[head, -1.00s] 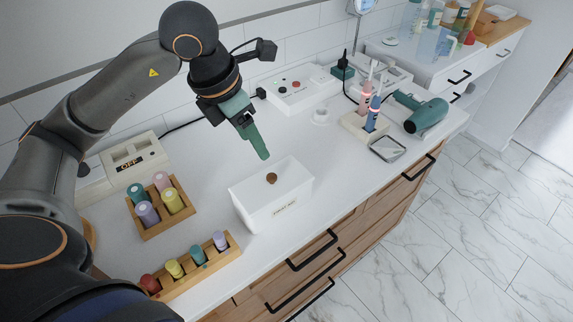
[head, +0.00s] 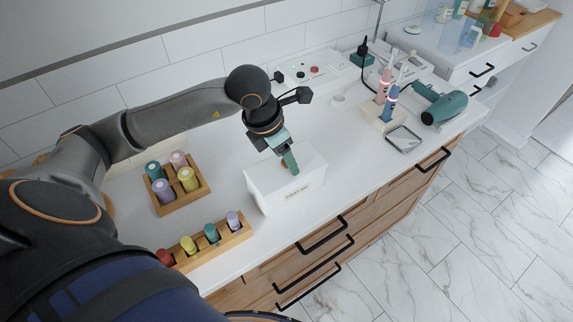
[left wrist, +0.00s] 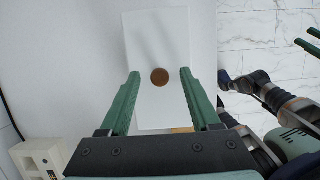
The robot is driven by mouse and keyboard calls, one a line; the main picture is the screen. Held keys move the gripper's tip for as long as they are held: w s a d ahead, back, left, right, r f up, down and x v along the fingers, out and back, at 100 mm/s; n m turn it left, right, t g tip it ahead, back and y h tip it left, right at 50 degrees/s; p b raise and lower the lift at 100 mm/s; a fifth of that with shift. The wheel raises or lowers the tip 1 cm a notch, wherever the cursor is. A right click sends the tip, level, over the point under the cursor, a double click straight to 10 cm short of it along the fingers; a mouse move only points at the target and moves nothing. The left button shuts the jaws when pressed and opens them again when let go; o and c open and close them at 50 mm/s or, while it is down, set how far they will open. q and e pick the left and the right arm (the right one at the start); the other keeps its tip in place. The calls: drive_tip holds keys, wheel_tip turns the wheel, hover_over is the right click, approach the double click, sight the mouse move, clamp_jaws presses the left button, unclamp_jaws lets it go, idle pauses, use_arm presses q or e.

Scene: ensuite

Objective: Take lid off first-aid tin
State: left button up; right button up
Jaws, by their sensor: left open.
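The first-aid tin (head: 300,190) is a white box with a small label on its front, standing on the white counter. Its white lid (left wrist: 158,35) is on, with a round brown knob (left wrist: 160,77) in the middle. My left gripper (left wrist: 157,74) is open above the lid and points down at it. In the left wrist view its two green fingers appear on either side of the knob. In the head view the fingers (head: 292,165) largely cover the knob. Green fingers at the right edge of the left wrist view (left wrist: 310,40) look like my right gripper, cut off by the frame.
A wooden box of coloured bottles (head: 182,208) and a wooden rack of small bottles (head: 215,246) stand left of the tin. Toothbrushes (head: 388,103), a tray (head: 404,140) and a green hairdryer (head: 445,108) stand to the right. Counter between is clear.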

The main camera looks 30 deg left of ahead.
use_arm(q)
drive_tip(key=shift+c, duration=0.4)
clamp_jaws()
